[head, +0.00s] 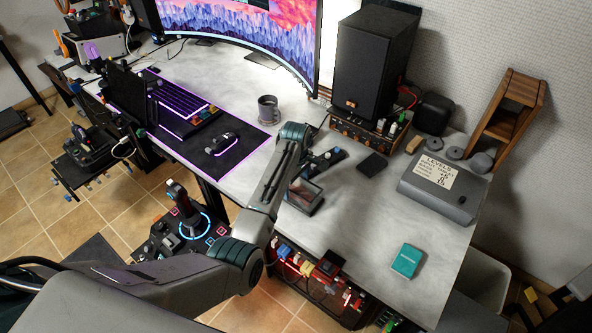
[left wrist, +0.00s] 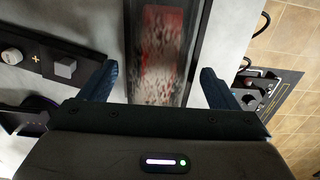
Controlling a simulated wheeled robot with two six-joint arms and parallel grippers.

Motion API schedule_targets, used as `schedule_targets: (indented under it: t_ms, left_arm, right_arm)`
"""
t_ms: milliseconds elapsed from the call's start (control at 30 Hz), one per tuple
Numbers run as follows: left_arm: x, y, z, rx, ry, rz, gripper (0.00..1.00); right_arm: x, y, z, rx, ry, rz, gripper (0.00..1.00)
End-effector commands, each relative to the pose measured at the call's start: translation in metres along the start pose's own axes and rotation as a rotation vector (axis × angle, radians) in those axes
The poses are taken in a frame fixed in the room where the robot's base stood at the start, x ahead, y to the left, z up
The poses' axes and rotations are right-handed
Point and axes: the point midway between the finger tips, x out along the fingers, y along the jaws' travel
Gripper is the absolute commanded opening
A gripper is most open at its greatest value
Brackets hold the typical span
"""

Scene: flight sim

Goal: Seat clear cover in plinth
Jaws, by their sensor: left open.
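The clear cover (head: 304,190) is a small see-through box that shows reddish-brown, standing near the front edge of the desk. A dark base, which looks like the plinth (head: 310,208), shows at its foot; whether the cover is seated in it I cannot tell. In the left wrist view the cover (left wrist: 162,50) is a reddish, speckled panel in a dark frame. My left gripper (left wrist: 158,85) is open, with one blue-padded finger on each side of the frame and gaps between. In the head view its fingers are mostly hidden by my wrist. My right gripper is not in view.
A dark strip with knobs (head: 327,160) lies right behind the cover. A mug (head: 268,109), mouse (head: 221,143), speaker (head: 372,65), grey case (head: 440,192) and teal box (head: 407,261) stand around. Bare desk lies to the right. A joystick panel (head: 182,228) is below left.

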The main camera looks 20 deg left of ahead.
Motion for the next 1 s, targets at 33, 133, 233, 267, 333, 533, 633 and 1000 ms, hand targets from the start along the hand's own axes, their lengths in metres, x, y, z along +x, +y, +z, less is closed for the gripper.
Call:
schedule_targets:
  t_ms: [33,133,233,267,333,533,633,1000]
  left_arm:
    - [-0.01,0.002,0.0,0.0,0.002,0.006,0.83]
    - [-0.032,0.002,0.0,0.0,0.002,0.006,0.83]
    - [-0.052,0.001,0.0,0.0,0.001,0.004,0.83]
    - [-0.058,0.001,0.0,0.0,0.002,0.005,0.83]
    - [-0.069,0.001,0.0,0.0,0.002,0.004,0.83]
    - [-0.087,0.001,0.0,0.0,0.001,0.001,0.83]
    - [-0.089,0.0,0.0,0.0,0.0,0.0,0.83]
    - [-0.089,0.0,0.0,0.0,0.0,0.0,0.83]
  right_arm:
    - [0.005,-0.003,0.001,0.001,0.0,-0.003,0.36]
    - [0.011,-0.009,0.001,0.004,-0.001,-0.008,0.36]
    - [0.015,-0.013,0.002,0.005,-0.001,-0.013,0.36]
    - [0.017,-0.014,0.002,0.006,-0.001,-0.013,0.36]
    - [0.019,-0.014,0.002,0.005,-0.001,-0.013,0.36]
    - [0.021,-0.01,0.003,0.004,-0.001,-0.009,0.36]
    - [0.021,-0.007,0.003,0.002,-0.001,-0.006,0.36]
    - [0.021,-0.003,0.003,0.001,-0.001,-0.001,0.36]
